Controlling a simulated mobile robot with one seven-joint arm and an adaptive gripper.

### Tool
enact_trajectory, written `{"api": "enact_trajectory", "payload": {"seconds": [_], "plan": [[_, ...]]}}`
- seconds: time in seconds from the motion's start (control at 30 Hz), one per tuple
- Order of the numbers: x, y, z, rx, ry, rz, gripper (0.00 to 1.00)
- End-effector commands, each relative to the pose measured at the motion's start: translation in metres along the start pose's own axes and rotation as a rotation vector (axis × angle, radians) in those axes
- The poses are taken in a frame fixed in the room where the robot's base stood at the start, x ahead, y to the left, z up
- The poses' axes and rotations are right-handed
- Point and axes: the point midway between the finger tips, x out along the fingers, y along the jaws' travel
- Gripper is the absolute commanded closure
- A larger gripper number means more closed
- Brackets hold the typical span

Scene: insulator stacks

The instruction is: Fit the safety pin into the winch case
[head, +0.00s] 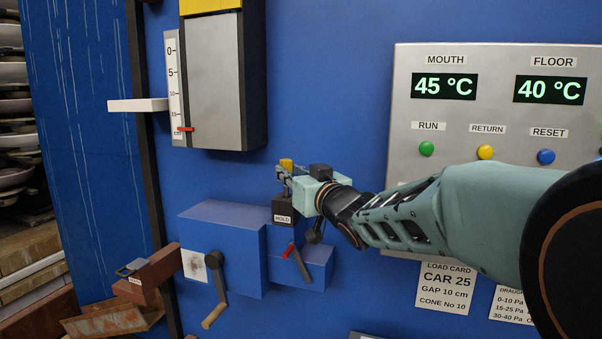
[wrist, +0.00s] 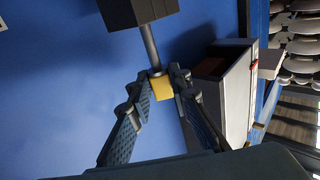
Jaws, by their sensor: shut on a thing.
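My gripper (head: 283,178) reaches in from the right and is shut on the yellow head of the safety pin (head: 287,164). In the wrist view the yellow head (wrist: 161,87) sits between the fingertips (wrist: 162,84). Its grey shank (wrist: 149,46) runs to a dark block (wrist: 138,10) at the top edge of that view. In the head view a dark block labelled HOLD (head: 283,210) is just below my fingers. The shank appears to meet the block; how deep it goes is hidden. The blue winch case (head: 222,240) is below and left, with a crank (head: 217,290).
A smaller blue box with a red lever (head: 298,263) adjoins the case. A grey tower with a scale (head: 213,80) hangs above left; it also shows in the wrist view (wrist: 238,95). A control panel (head: 500,150) is on the right. A brown bracket (head: 145,275) stands lower left.

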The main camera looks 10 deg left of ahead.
Motion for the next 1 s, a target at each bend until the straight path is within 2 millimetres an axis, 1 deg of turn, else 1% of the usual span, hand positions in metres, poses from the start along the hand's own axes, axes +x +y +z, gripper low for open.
{"api": "enact_trajectory", "payload": {"seconds": [1.0], "plan": [[-0.001, 0.000, 0.026, 0.000, 0.001, 0.000, 1.00]]}}
